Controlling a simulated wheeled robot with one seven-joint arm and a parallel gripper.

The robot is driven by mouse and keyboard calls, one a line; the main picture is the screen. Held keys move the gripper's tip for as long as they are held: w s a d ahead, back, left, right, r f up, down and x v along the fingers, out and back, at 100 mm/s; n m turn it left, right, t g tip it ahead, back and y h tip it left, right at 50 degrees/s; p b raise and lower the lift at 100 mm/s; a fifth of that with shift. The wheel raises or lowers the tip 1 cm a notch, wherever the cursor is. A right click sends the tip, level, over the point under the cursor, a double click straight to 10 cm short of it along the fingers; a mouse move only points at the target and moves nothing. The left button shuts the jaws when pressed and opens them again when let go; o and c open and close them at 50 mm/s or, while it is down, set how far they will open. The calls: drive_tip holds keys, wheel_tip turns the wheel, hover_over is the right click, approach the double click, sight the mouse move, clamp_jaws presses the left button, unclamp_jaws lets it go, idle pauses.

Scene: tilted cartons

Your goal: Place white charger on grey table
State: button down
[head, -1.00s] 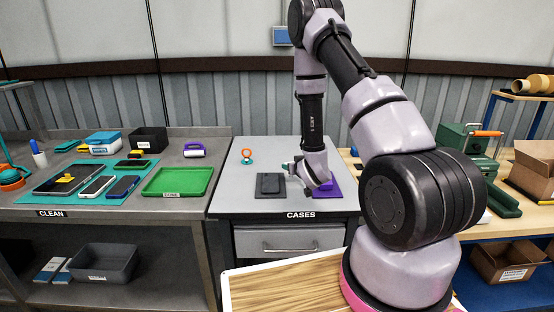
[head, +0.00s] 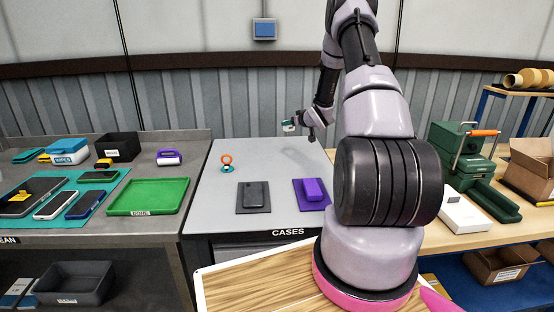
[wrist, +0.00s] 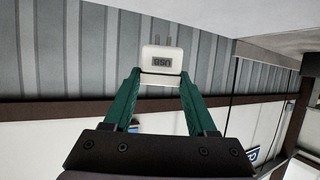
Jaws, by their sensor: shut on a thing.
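A white charger (wrist: 162,58) marked USB, with two metal prongs, sits between the green fingertips of my gripper (wrist: 160,76) in the wrist view. My gripper is shut on it. In the head view, my gripper (head: 289,125) is small and raised near the back of the grey table, with the wall behind it. The charger is hard to make out there. The grey table (head: 212,205) has the CASES label on its front edge.
Clear surface lies between and behind these. A green tray (head: 148,197) is on the left bench; a white box (head: 462,210) is on the right.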

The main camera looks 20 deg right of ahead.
wheel_tip(320, 180, down, 9)
drive_tip(key=shift+r, duration=0.2)
idle(0.3)
drive_tip(key=shift+c, duration=1)
unclamp_jaws()
drive_tip(key=shift+f, duration=0.15)
